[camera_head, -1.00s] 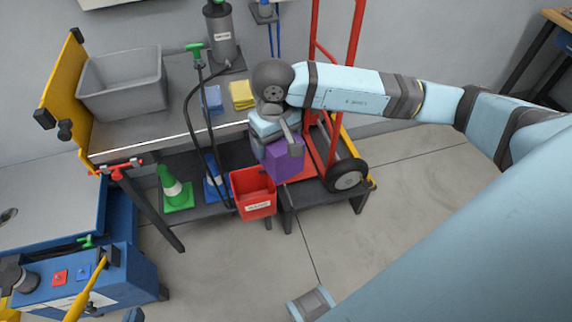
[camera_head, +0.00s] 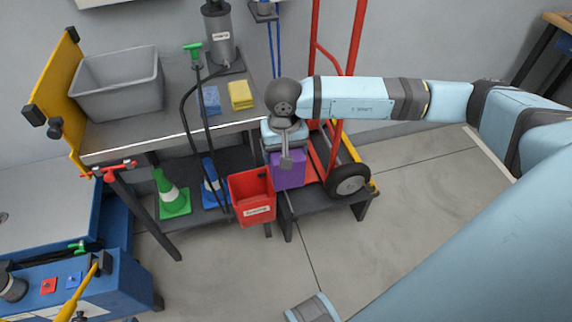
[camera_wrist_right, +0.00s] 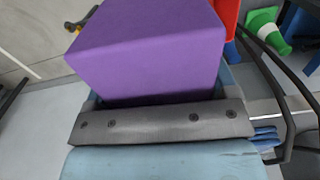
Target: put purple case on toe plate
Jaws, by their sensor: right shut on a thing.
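The purple case (camera_head: 289,172) is a plain box held by my right gripper (camera_head: 286,158), whose fingers are shut on it. In the right wrist view the case (camera_wrist_right: 150,45) fills the upper middle, against the grey gripper bar (camera_wrist_right: 160,121). In the head view the case overlaps the red toe plate (camera_head: 318,164) of the hand truck, whose left part it hides. I cannot tell whether the case touches the plate. My left gripper is not in view.
The hand truck's red frame (camera_head: 351,55) and black wheel (camera_head: 348,180) stand just right of the case. A red bin (camera_head: 252,197) hangs close on the left. A dark low platform (camera_head: 325,203) is below. A bench (camera_head: 185,122) stands left, and open floor lies right.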

